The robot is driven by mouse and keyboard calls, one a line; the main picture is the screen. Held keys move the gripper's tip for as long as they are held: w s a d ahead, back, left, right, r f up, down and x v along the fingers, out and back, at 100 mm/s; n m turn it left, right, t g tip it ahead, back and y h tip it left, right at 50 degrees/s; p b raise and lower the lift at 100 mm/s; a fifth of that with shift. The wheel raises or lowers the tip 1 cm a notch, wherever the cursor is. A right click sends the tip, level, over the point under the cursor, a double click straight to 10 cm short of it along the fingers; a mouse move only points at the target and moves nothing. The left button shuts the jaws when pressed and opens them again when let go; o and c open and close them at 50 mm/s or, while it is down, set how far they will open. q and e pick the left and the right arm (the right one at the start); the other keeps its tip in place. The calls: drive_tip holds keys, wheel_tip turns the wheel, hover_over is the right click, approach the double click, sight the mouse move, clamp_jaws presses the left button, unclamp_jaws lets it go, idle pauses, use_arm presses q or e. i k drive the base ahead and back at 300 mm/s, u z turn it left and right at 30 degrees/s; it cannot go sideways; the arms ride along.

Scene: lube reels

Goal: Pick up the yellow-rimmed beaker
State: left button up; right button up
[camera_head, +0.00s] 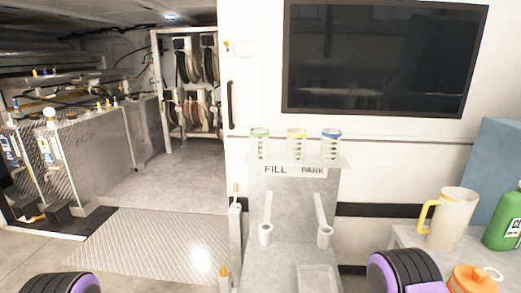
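The yellow-rimmed beaker (296,147) stands upright in the middle of a row of three on a narrow pale shelf (339,160). It is clear, with dark marks on its side. A green-rimmed beaker (259,146) stands to its left and a blue-rimmed beaker (331,147) to its right, with small gaps between them. Black and purple parts of my arms show at the bottom left and bottom right, well below the shelf. Neither gripper's fingers are in view.
Below the shelf is a FILL/PARK label (294,171), with two pale rods (267,212) (321,212) under it. At right, a counter holds a yellow-handled pitcher (456,217), a green bottle (500,228) and an orange container (471,281). The space above the beakers is clear.

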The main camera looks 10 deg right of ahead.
sight(295, 141)
drive_tip(key=u, duration=1.55)
drive_tip(key=i, duration=2.85)
drive_tip(key=z, duration=4.25)
drive_tip(key=i, duration=0.3)
drive_tip(key=z, duration=0.05)
